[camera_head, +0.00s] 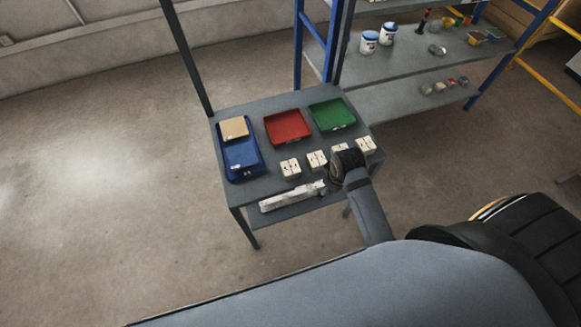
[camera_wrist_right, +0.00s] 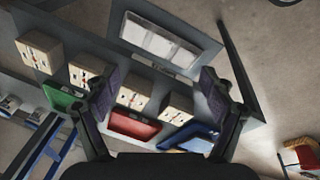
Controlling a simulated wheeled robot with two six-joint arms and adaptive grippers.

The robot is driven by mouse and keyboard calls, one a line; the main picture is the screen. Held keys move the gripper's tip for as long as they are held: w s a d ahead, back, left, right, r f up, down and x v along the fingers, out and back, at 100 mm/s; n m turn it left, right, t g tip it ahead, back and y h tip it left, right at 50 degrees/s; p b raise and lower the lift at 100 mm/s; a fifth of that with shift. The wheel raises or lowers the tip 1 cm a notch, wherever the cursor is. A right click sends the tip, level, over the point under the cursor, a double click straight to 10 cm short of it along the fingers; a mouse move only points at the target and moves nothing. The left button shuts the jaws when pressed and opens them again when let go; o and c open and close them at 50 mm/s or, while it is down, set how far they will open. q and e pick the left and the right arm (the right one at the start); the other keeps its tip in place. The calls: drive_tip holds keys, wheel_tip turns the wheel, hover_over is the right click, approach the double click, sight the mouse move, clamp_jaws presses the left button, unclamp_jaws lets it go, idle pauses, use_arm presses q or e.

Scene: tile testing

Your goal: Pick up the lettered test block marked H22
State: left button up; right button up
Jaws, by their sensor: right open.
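Several cream blocks with dark and red marks stand in a row on the grey table (camera_wrist_right: 195,75). In the head view I see the leftmost block (camera_head: 290,169), a second block (camera_head: 316,161) and the rightmost block (camera_head: 366,145); another is partly hidden by my right arm. The letters are too small to read, so I cannot tell which is H22. My right gripper (camera_head: 328,187) is above the table's front part. In the wrist view the right gripper (camera_wrist_right: 158,90) is open and empty, its fingers apart above the row, with a middle block (camera_wrist_right: 135,93) between them in the picture. My left gripper is not in view.
A blue tray (camera_head: 243,168) with a tan lid or box (camera_head: 234,128), a red tray (camera_head: 287,127) and a green tray (camera_head: 332,114) stand behind the blocks. A shelf (camera_head: 405,100) with tubs stands behind right.

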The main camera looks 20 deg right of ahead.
drive_tip(key=w+a+r+n+g, duration=0.1)
drive_tip(key=w+a+r+n, duration=0.1)
drive_tip(key=w+a+n, duration=0.4)
drive_tip(key=r+n+g, duration=0.1)
drive_tip(key=n, duration=0.6)
hover_over(292, 166)
drive_tip(key=shift+r+y, duration=0.15)
drive_tip(key=shift+y, duration=0.25)
wheel_tip(292, 166, down, 5)
drive_tip(key=shift+r, duration=0.1)
drive_tip(key=shift+a+f+p, duration=0.1)
drive_tip(key=shift+f+p, duration=0.2)
drive_tip(key=shift+f, duration=2.55)
drive_tip(key=c, duration=1.4)
drive_tip(key=shift+c, duration=1)
drive_tip(key=shift+r, duration=0.15)
